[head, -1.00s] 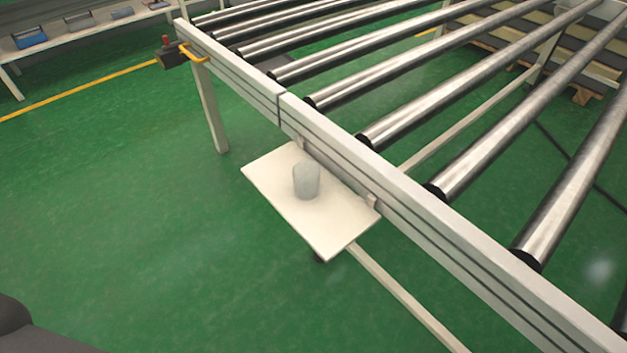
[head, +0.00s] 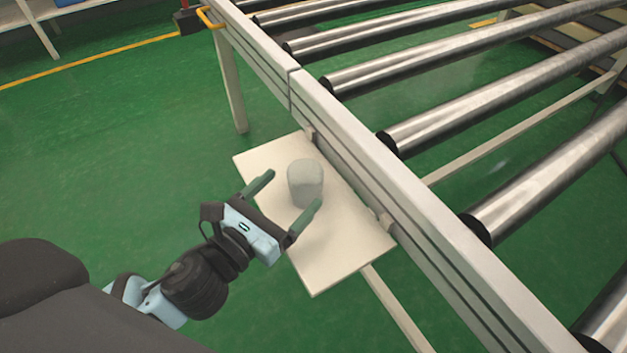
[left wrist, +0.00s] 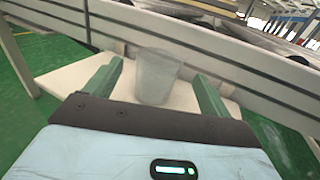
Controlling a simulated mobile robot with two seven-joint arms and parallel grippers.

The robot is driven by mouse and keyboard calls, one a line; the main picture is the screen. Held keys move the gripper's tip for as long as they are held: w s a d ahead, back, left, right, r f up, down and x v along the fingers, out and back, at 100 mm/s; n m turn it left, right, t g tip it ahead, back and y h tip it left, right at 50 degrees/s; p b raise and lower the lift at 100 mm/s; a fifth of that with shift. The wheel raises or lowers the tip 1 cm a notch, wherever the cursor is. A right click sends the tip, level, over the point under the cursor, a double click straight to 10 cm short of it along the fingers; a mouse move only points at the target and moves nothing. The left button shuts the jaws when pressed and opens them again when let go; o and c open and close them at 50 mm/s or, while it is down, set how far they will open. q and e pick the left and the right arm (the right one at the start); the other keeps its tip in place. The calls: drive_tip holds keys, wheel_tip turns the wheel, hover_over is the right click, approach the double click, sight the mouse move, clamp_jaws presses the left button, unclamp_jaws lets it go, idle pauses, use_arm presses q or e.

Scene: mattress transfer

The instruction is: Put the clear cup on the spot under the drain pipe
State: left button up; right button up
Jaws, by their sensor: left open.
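The clear cup (head: 305,183) looks greyish and stands on a small white shelf (head: 322,270) fixed to the side of the roller conveyor. My left gripper (head: 295,189) is open, with its two dark green fingers pointing at the cup from the near left. In the left wrist view the cup (left wrist: 157,76) shows between the open fingers, a little beyond them; I cannot tell whether the fingertips reach its sides. The drain pipe and the spot under it are not in view. My right gripper is not in view.
The roller conveyor (head: 400,165) with its white side rail runs along the shelf's far side. A white leg (head: 229,85) and a yellow handle (head: 208,17) are at its left end. The green floor (head: 130,160) to the left is clear.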

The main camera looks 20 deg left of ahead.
sight(315, 165)
use_arm(q)
drive_tip(key=shift+w+r, duration=0.1)
drive_tip(key=shift+x, duration=1.15)
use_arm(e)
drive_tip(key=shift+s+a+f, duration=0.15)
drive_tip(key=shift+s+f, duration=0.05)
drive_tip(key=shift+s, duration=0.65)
use_arm(q)
drive_tip(key=x, duration=0.2)
drive_tip(key=b+x, duration=0.1)
drive_tip(key=x, duration=0.1)
drive_tip(key=shift+f, duration=0.25)
drive_tip(key=shift+w+d, duration=0.1)
drive_tip(key=shift+w, duration=0.35)
drive_tip(key=shift+c, duration=0.4)
drive_tip(key=c, duration=1.1)
drive_tip(key=shift+o, duration=0.2)
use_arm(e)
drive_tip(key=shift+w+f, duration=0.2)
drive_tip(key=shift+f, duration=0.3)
use_arm(q)
drive_tip(key=shift+r, duration=0.1)
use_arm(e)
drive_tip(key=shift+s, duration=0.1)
